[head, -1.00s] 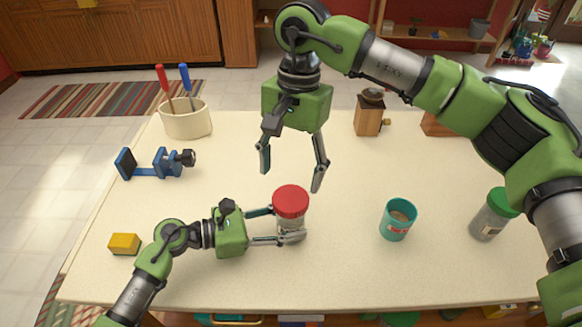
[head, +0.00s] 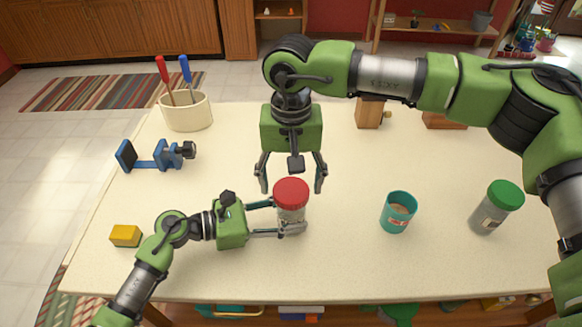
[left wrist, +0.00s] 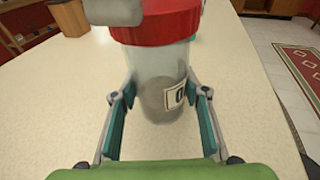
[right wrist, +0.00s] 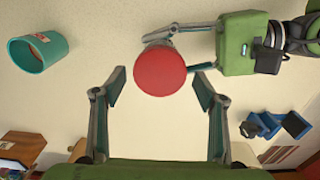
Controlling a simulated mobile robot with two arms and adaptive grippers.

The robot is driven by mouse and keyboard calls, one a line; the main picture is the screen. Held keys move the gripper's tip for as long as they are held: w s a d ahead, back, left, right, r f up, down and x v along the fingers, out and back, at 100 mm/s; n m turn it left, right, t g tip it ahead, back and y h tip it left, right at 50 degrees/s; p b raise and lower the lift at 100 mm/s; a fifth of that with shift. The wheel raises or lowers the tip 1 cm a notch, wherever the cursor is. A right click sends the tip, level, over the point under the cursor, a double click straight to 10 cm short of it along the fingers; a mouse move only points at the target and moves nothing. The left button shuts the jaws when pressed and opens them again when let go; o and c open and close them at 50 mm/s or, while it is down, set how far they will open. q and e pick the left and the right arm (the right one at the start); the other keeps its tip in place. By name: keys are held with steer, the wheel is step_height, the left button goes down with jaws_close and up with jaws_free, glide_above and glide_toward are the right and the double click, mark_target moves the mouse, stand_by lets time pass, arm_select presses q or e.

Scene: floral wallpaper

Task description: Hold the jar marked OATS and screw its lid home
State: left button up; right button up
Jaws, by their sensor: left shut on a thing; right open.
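A clear jar (head: 291,215) with a red lid (head: 291,191) stands upright on the table. The left wrist view shows pale contents in the jar (left wrist: 160,95) and a label (left wrist: 177,97) whose visible part starts with an O. The lid rests on top; I cannot tell how tight it is. My left gripper (head: 288,216) is shut around the jar's body, below the lid. My right gripper (head: 291,188) points down, open, its fingers either side of the lid and slightly behind it. In the right wrist view the lid (right wrist: 160,71) lies between its fingertips, apart from them.
A teal cup (head: 398,212) and a green-lidded jar (head: 497,208) stand to the right. A blue vise (head: 158,157), a yellow block (head: 125,236) and a crock (head: 186,111) with two tools are at left.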

steer(key=shift+f, duration=0.85)
steer(key=n, duration=0.5)
steer(key=shift+n, duration=0.4)
steer(key=shift+c, duration=0.3)
